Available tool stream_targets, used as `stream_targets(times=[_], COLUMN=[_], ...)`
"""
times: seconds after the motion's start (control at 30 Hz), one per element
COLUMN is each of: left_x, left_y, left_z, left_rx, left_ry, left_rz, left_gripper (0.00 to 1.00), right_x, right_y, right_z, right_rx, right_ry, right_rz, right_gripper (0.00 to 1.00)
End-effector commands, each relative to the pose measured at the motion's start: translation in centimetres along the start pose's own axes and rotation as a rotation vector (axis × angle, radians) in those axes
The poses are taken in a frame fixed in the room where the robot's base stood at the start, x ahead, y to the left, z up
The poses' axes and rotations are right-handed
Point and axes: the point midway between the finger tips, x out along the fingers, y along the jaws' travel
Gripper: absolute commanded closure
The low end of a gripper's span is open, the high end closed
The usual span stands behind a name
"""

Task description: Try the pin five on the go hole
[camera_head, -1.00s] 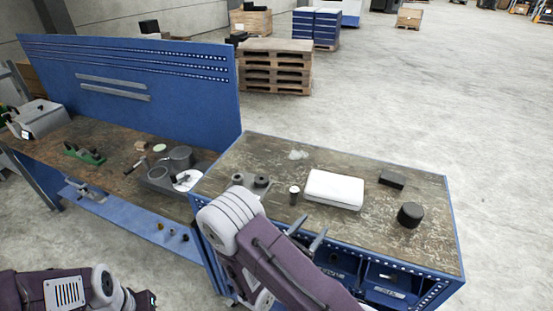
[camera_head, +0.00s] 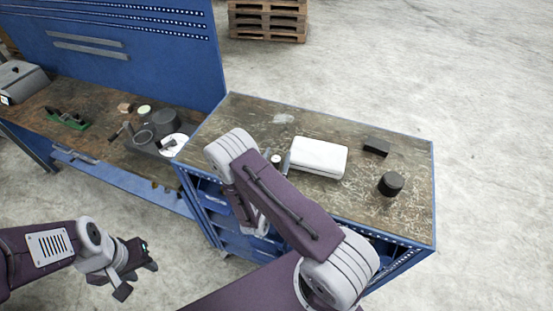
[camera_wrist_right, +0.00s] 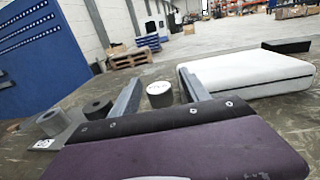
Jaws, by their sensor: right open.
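A small dark cylinder with a pale top, likely the pin (camera_wrist_right: 160,96), stands upright between the fingers of my right gripper (camera_wrist_right: 161,87) in the right wrist view. Its pale top also shows in the head view (camera_head: 276,158). The right gripper is open, with a gap on each side of the cylinder. Left of it in the wrist view stand a grey ring (camera_wrist_right: 51,122) on a light plate and a dark ring (camera_wrist_right: 98,109); my right arm hides them in the head view. My left gripper (camera_head: 138,279) is open and empty, low at the left.
A white case (camera_head: 318,156) lies right of the right gripper. A black box (camera_head: 376,146) and a black cylinder (camera_head: 391,184) stand farther right on the bench. The left bench (camera_head: 95,150) holds a green stand (camera_head: 68,118) and several grey parts.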

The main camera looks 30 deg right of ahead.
Motion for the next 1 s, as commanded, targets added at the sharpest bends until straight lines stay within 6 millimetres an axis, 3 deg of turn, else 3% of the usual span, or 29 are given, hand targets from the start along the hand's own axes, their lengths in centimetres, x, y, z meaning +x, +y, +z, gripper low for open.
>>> stream_targets(times=[0.03,0.13,0.37,0.57,1.0], left_x=[-0.9,-1.1,-0.9,-0.9,-1.6], left_y=[0.0,0.0,0.0,0.0,0.0], left_z=[-0.1,-0.1,-0.1,-0.1,-0.2], left_rx=[0.0,0.0,0.0,0.0,0.0], left_ry=[0.0,0.0,0.0,0.0,0.0], left_rz=[0.0,0.0,0.0,0.0,0.0], left_gripper=[0.64,0.64,0.64,0.64,0.64], right_x=[0.9,1.9,2.1,2.1,2.0], right_y=[-0.1,-0.1,0.0,0.0,0.5], right_z=[0.5,0.2,0.0,0.0,1.1], right_rx=[0.002,0.001,0.0,0.0,0.001], right_ry=[0.0,0.0,0.0,0.0,-0.003], right_rz=[-0.005,-0.002,0.0,0.0,-0.002], right_gripper=[0.46,0.46,0.46,1.0,1.0])
